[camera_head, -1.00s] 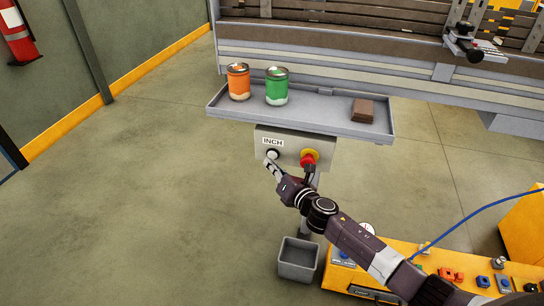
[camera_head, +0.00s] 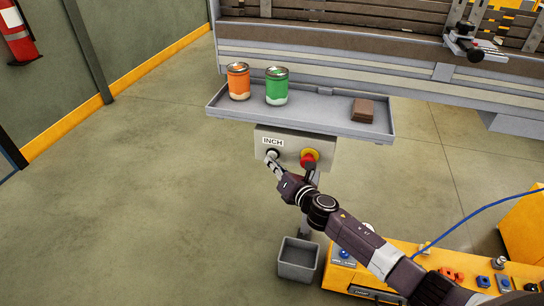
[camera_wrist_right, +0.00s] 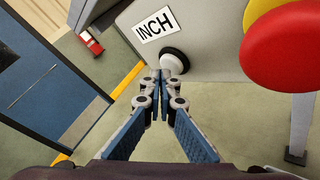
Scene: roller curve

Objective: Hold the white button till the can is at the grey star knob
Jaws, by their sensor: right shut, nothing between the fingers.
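The white button (camera_wrist_right: 174,62) sits in a black ring under the INCH label on a grey box; it also shows in the head view (camera_head: 272,154). My right gripper (camera_wrist_right: 160,76) is shut and empty, its fingertips at the button's lower-left edge; in the head view the gripper (camera_head: 270,160) reaches the button. I cannot tell whether it presses the button in. An orange can (camera_head: 238,82) and a green can (camera_head: 277,87) stand upright on the grey tray (camera_head: 325,124). A dark knob on a bracket (camera_head: 464,29) is at the upper right; its star shape is unclear. My left gripper is not in view.
A red and yellow stop button (camera_head: 309,158) is right of the white one. A brown block (camera_head: 363,110) lies on the tray. The slatted conveyor (camera_head: 340,40) runs behind. A grey bin (camera_head: 297,260) stands below, beside a yellow bench (camera_head: 340,276). The floor at left is clear.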

